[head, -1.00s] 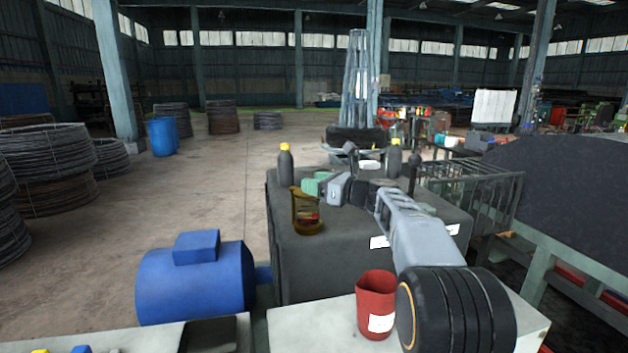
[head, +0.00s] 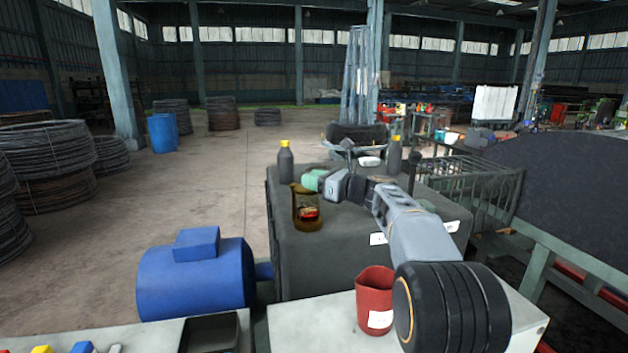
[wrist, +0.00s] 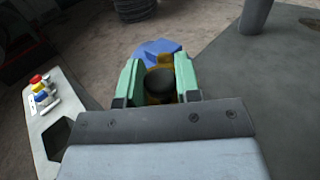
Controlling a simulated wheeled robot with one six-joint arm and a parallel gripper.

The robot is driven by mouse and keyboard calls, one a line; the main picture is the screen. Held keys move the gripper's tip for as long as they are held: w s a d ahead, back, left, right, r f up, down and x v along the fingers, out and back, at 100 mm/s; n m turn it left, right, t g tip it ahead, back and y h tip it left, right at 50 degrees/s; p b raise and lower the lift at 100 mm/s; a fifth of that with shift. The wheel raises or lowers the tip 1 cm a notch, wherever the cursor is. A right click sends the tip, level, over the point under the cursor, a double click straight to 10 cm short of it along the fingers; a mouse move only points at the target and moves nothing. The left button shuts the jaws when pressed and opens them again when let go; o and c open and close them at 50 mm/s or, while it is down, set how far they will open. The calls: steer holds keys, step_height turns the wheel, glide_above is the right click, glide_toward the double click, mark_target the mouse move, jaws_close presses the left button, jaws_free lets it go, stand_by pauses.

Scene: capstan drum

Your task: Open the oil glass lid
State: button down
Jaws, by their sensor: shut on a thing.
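The amber oil glass (head: 307,222) stands on top of the dark grey housing, with a red patch showing on it in the head view. My gripper (head: 312,180), with green fingers, is at its upper rim. In the wrist view the fingers (wrist: 158,84) stand on both sides of a dark round piece (wrist: 159,80), which looks like the lid, and are shut on it. Amber glass (wrist: 157,62) shows behind and around this piece. The lid's hinge and the exact finger contact are hidden.
The housing (head: 330,255) carries two dark bottles with yellow caps, one at the back left (head: 285,163) and one at the back right (head: 394,157). A red jug (head: 374,295) stands on a pale surface below my arm. A blue motor (head: 195,280) is at the left.

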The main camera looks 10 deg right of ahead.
mark_target(304, 194)
steer(key=shift+b, duration=0.3)
steer(key=m+t+h+b, duration=0.1)
steer(key=s+a+m+t+h+b, duration=0.1)
steer(key=h+b, duration=0.1)
steer(key=shift+s+a+f+m, duration=0.1)
steer(key=shift+a+f+m, duration=0.05)
steer(key=shift+a+m, duration=0.15)
steer(key=m+h+b, duration=0.1)
steer(key=a+m+t+h, duration=0.1)
steer(key=t+h+b, duration=0.1)
steer(key=h, duration=0.1)
steer(key=shift+s+a+m+b, duration=0.2)
steer(key=shift+s+m+b, duration=0.1)
steer(key=shift+m, duration=0.1)
steer(key=w+a+m+g+h+p, duration=0.2)
steer(key=a+m+g+h+p, duration=0.2)
steer(key=h, duration=0.7)
steer(key=w+a+m+g+h+p, duration=0.2)
steer(key=a+m+g+h+p, duration=0.2)
steer(key=m+h+p, duration=0.4)
steer(key=r+m+g+h, duration=0.1)
steer(key=m+h, duration=0.2)
steer(key=m, duration=0.1)
steer(key=shift+m, duration=0.3)
steer(key=shift+f, duration=0.25)
